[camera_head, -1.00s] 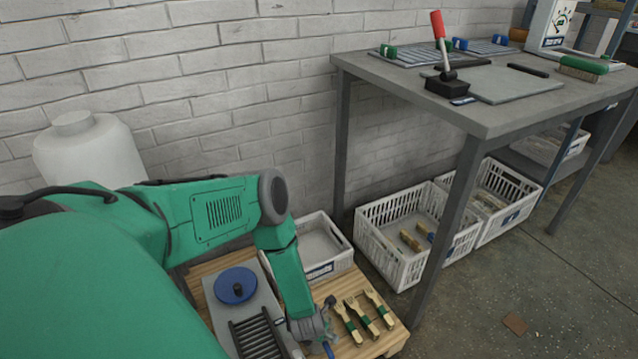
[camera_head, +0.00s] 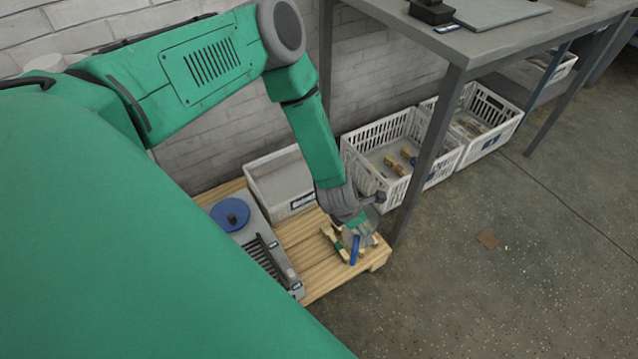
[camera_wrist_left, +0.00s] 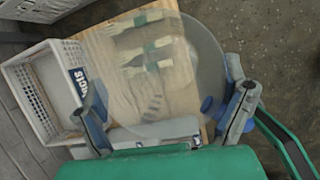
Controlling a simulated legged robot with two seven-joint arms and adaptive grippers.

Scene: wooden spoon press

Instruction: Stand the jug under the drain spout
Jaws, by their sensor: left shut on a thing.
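The jug looks like a clear, see-through vessel in the left wrist view (camera_wrist_left: 205,50); its faint round outline spans the space between the fingers. My left gripper (camera_wrist_left: 160,118) is shut on it, with blue fingertips at either side. In the head view my left gripper (camera_head: 353,236) points down over the brushes at the right end of the wooden stand, and the jug is hard to make out there. A grey unit with a blue disc (camera_head: 230,215) and black slats lies left of the gripper. I cannot pick out the drain spout. My right gripper is not in view.
The wooden stand (camera_head: 310,243) holds several brushes (camera_head: 330,236) under the gripper and a white bin (camera_head: 280,183) behind. White crates (camera_head: 395,150) stand under a grey metal table (camera_head: 455,40), whose leg is close to the gripper. The floor at right is mostly open.

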